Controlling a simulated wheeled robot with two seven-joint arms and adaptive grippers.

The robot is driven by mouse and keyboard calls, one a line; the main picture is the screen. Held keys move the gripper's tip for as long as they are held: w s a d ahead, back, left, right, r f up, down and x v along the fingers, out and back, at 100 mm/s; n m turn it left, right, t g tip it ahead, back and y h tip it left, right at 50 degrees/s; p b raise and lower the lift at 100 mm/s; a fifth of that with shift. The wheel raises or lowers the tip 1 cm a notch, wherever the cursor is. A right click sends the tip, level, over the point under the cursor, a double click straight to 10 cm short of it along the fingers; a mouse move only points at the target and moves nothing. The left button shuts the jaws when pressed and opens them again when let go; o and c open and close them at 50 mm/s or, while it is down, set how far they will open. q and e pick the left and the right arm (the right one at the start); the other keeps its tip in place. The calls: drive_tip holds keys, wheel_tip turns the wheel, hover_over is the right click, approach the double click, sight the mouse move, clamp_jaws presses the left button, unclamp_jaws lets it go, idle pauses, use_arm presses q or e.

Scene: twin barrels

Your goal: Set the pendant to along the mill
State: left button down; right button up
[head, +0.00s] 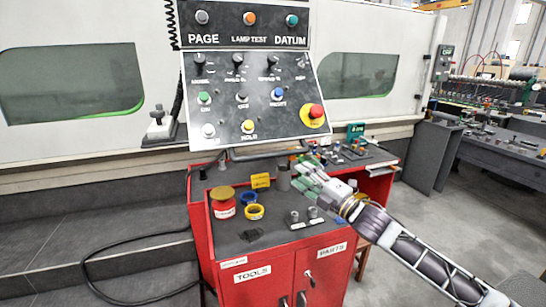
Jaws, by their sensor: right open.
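The pendant (222,112) is a grey control panel with PAGE, LAMP TEST and DATUM buttons on top and a sloped face with knobs, coloured buttons and a red emergency stop. It faces me in front of the mill (160,60), a long white machine with dark windows. A dark bar handle (262,152) runs under the pendant's lower edge. My right gripper (303,178) is open and empty, just below the right part of that handle; I cannot tell whether they touch. My left gripper is not in view.
A red cabinet (262,280) stands below the pendant. On its top are a red and yellow jar (223,203), yellow and blue rings, a grey cylinder (283,178) and small fittings. A black cable lies on the floor at left. A dark bench stands at right.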

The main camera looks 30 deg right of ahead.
sight(274, 156)
drive_tip(key=shift+a+n, duration=0.15)
drive_tip(key=shift+n, duration=0.35)
drive_tip(key=shift+w, duration=0.2)
drive_tip(key=shift+p+x, duration=0.4)
drive_tip(key=shift+x, duration=6.3)
clamp_jaws()
